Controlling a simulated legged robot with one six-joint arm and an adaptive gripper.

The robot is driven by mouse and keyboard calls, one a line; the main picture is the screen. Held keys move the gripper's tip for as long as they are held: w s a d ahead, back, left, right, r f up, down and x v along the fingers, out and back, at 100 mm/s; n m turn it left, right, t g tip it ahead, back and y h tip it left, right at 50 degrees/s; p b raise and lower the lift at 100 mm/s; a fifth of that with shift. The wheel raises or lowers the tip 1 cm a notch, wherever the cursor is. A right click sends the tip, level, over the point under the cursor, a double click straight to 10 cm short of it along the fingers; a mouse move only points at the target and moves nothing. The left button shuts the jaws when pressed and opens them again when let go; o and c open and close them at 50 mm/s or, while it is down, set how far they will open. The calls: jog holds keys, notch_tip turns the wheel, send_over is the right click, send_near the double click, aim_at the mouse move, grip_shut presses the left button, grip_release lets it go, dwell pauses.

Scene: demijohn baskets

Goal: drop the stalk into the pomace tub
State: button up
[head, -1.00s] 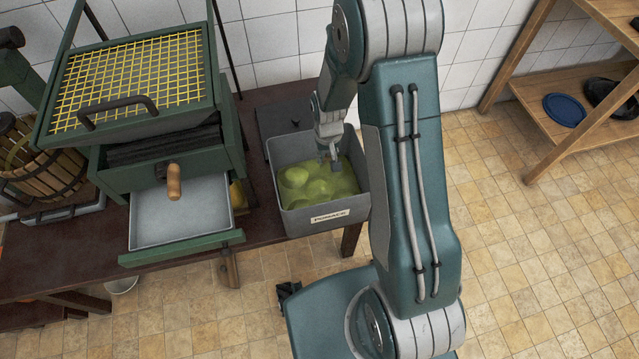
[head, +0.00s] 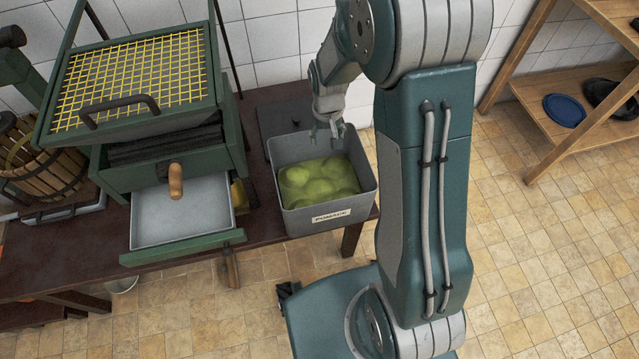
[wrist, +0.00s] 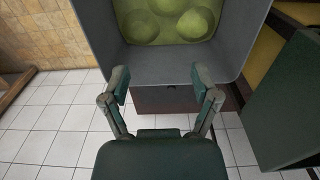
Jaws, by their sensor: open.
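The pomace tub (head: 357,195) is a grey rectangular bin with a "POMACE" label on its front. It holds green pulp with rounded lumps (head: 318,180). The tub wall (wrist: 245,40) and the lumps (wrist: 190,22) also show in the wrist view. My gripper (head: 327,132) is at the tub's back rim, above the pulp level. In the wrist view my gripper (wrist: 162,82) has its two fingers spread wide with nothing between them. I cannot make out a stalk in either view.
The tub stands on a dark wooden table (head: 262,215). A green machine with a yellow mesh top (head: 135,68) and a pulled-out grey tray (head: 180,215) stands left of it. A slatted basket (head: 45,165) is at far left, a wooden shelf (head: 545,105) at right.

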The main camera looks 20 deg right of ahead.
jog(key=shift+r, duration=1.85)
jog(key=s+r+t, duration=0.5)
jog(key=s+r, duration=1.6)
jog(key=shift+t, duration=0.3)
jog(key=shift+c, duration=1.2)
jog(key=shift+a, duration=0.1)
jog(key=shift+c, duration=0.3)
